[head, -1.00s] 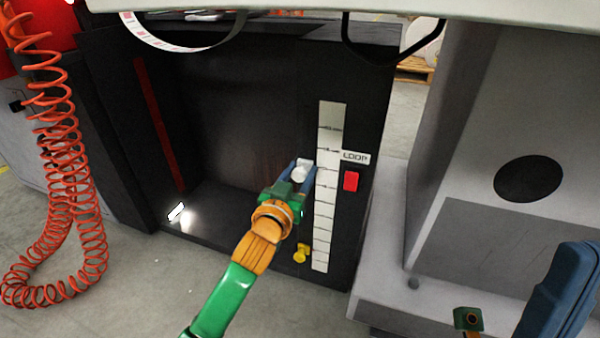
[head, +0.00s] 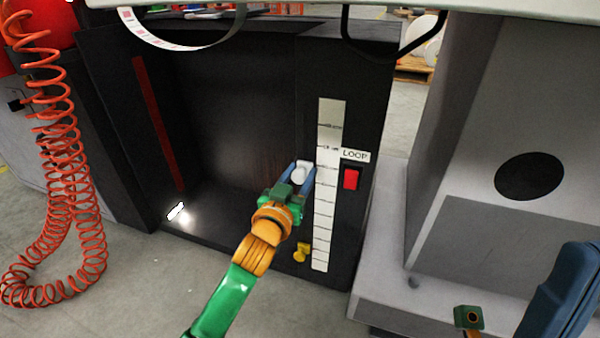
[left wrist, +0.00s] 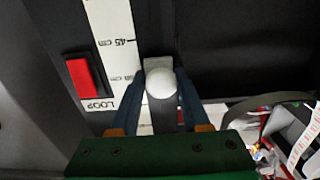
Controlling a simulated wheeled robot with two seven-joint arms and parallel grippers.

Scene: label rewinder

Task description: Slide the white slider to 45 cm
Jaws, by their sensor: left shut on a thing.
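The white slider (head: 301,172) is at the left edge of the tall white scale (head: 321,232) on the dark machine front. My left gripper (head: 300,178) is shut on it. In the left wrist view, the slider's rounded white knob (left wrist: 160,83) sits between the two blue fingers of my left gripper (left wrist: 159,100). The scale (left wrist: 112,20) runs beside it there, and its "45 cm" mark is above the knob in that picture. Another mark is level with the knob; its number is hard to read. The fingers partly hide the slider.
A red button (head: 351,180) and a LOOP label (head: 355,155) are right of the scale. A yellow knob (head: 302,252) is low on its left. A coiled red hose (head: 85,215) hangs at left. A grey machine housing (head: 530,100) stands at right.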

